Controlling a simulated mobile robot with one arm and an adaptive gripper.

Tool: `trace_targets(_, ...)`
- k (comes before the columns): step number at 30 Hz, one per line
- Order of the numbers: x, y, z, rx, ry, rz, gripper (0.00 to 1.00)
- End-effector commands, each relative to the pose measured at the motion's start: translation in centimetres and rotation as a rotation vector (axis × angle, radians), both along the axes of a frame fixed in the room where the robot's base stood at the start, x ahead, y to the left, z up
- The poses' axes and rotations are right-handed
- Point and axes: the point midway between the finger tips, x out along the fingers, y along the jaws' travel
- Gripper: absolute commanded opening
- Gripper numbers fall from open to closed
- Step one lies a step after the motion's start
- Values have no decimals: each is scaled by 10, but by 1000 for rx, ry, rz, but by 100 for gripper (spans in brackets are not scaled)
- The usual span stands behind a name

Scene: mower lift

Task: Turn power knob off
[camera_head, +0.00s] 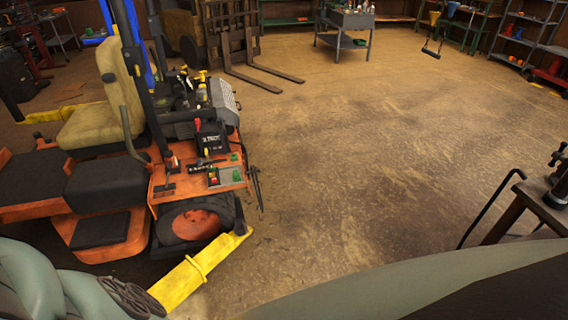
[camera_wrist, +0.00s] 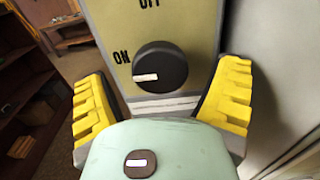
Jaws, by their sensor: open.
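The power knob (camera_wrist: 160,70) is a round black dial with a white pointer mark in the wrist view. It sits on a yellowish panel (camera_wrist: 185,30) with "ON" printed at its left and "OFF" above it. The white mark points left, towards "ON". My gripper (camera_wrist: 162,95) is open, with its yellow ridged fingers spread left and right in front of the panel. The knob shows between and beyond the fingers; I cannot tell whether they touch anything. The knob and my gripper do not show in the head view.
The head view shows an orange mower (camera_head: 110,190) at the left with a yellow lift arm (camera_head: 200,270) beside its wheel. A forklift (camera_head: 220,40) and a grey cart (camera_head: 343,30) stand at the back. A workbench edge (camera_head: 535,205) is at the right. The middle floor is clear.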

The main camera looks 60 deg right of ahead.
Motion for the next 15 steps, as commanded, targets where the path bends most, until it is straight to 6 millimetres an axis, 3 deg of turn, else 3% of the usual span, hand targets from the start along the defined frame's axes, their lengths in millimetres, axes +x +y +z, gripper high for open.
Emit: trace_targets(15,13,16,0,0,1,1,88)
